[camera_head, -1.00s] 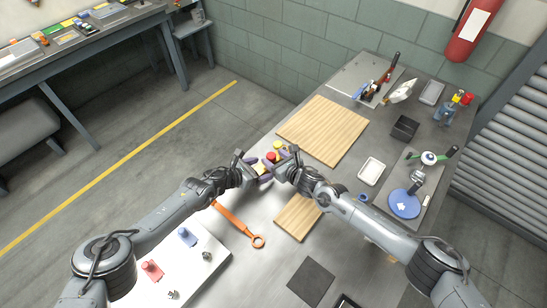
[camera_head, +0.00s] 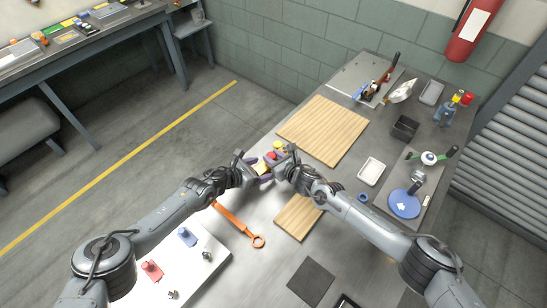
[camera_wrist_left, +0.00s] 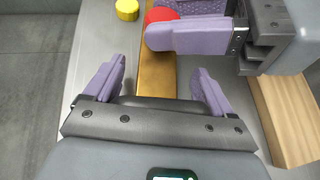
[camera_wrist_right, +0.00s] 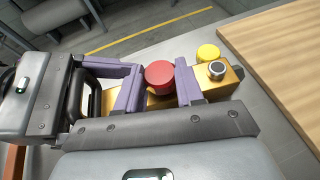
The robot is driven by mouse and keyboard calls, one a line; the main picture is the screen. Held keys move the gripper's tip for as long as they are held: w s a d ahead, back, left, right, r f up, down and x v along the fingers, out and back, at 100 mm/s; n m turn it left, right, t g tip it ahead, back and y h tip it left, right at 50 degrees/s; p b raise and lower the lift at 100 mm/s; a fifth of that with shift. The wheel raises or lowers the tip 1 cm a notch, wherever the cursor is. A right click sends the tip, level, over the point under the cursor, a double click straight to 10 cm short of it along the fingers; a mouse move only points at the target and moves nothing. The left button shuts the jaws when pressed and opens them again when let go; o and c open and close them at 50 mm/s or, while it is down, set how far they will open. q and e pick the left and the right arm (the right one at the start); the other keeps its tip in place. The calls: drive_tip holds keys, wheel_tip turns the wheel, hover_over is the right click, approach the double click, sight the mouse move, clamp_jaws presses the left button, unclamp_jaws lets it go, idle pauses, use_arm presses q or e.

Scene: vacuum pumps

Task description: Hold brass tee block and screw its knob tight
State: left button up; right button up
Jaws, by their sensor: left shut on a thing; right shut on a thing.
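The brass tee block (camera_wrist_right: 161,103) lies between my two grippers near the table's left edge. It has a round red knob (camera_wrist_right: 159,77) and a silver fitting (camera_wrist_right: 217,70) at its far end. My left gripper (camera_wrist_left: 157,88) is shut on the block's near part, with a purple finger on each side. My right gripper (camera_wrist_right: 159,90) is shut on the red knob, its purple fingers on either side. In the left wrist view the right gripper's finger partly covers the red knob (camera_wrist_left: 160,15). A yellow round knob (camera_wrist_right: 208,52) shows just beyond the block; whether it touches is unclear.
A large wooden board (camera_head: 323,131) lies to the right, and a small one (camera_head: 297,216) lies below my right forearm. An orange wrench (camera_head: 238,224) lies near the left arm. A white tray (camera_head: 371,172) and a blue disc (camera_head: 404,203) are further right.

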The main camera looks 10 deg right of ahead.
drive_tip(key=shift+a+m+t+h, duration=0.2)
drive_tip(key=shift+m+t+h, duration=0.2)
drive_tip(key=shift+m+h, duration=1.2)
drive_tip(key=shift+h, duration=0.2)
drive_tip(key=shift+t, duration=0.3)
drive_tip(key=o, duration=1.1)
drive_tip(key=shift+c, duration=0.2)
drive_tip(key=shift+s, duration=0.15)
drive_tip(key=v, duration=1.1)
drive_tip(key=shift+s+d+r, duration=0.2)
drive_tip(key=shift+s, duration=0.15)
